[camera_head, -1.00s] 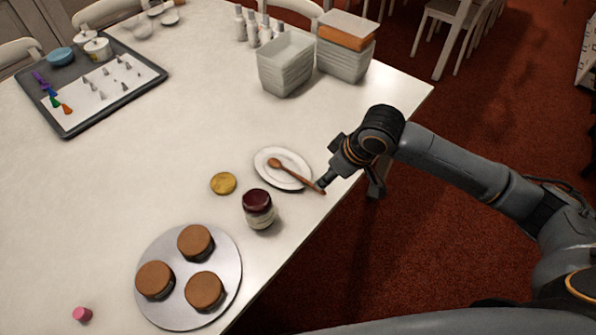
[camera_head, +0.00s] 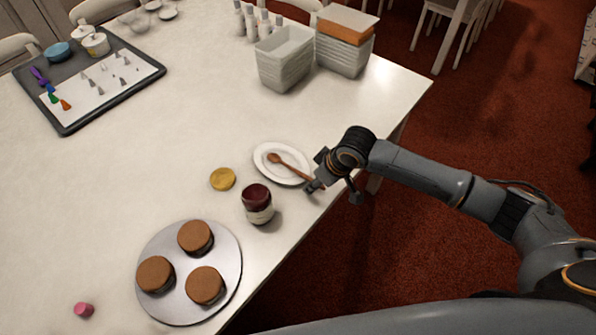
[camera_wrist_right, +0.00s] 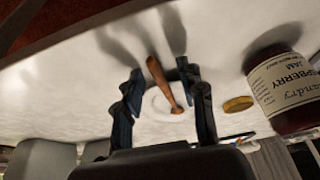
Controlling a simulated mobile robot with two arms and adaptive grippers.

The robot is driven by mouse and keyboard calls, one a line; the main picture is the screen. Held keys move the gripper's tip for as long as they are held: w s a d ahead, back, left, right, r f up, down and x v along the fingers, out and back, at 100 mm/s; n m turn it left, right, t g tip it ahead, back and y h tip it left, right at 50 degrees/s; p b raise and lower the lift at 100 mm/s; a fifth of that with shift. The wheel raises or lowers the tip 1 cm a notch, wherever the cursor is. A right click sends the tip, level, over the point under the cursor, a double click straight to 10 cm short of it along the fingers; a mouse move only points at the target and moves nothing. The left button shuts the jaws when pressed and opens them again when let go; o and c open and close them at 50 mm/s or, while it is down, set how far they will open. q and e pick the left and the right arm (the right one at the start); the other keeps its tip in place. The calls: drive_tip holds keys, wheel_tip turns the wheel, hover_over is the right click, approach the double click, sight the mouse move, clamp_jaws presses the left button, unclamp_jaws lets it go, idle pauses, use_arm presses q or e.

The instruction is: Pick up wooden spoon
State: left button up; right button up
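The wooden spoon (camera_head: 289,166) lies across a small white plate (camera_head: 261,170), its bowl on the plate and its handle pointing right toward the table edge. My right gripper (camera_head: 318,187) is low at the handle end, over the table's right edge. In the right wrist view the open gripper (camera_wrist_right: 163,75) has its two fingers on either side of the spoon's handle (camera_wrist_right: 158,75), with gaps showing on both sides. Whether the fingers touch the table is not clear. My left gripper is not in view.
A round turntable (camera_head: 224,237) holds three brown cakes in front. Stacked containers (camera_head: 284,62) stand farther back.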

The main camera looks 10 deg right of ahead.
clamp_jaws()
drive_tip(key=shift+r, duration=0.1)
drive_tip(key=shift+r, duration=0.5)
wheel_tip(320, 180, up, 2)
drive_tip(key=shift+r, duration=0.2)
drive_tip(key=s+a+r, duration=0.1)
drive_tip(key=s+r, duration=0.8)
drive_tip(key=s, duration=0.4)
drive_tip(key=shift+s+a+r+b, duration=0.25)
drive_tip(key=shift+s+a+b, duration=0.1)
drive_tip(key=shift+s, duration=0.05)
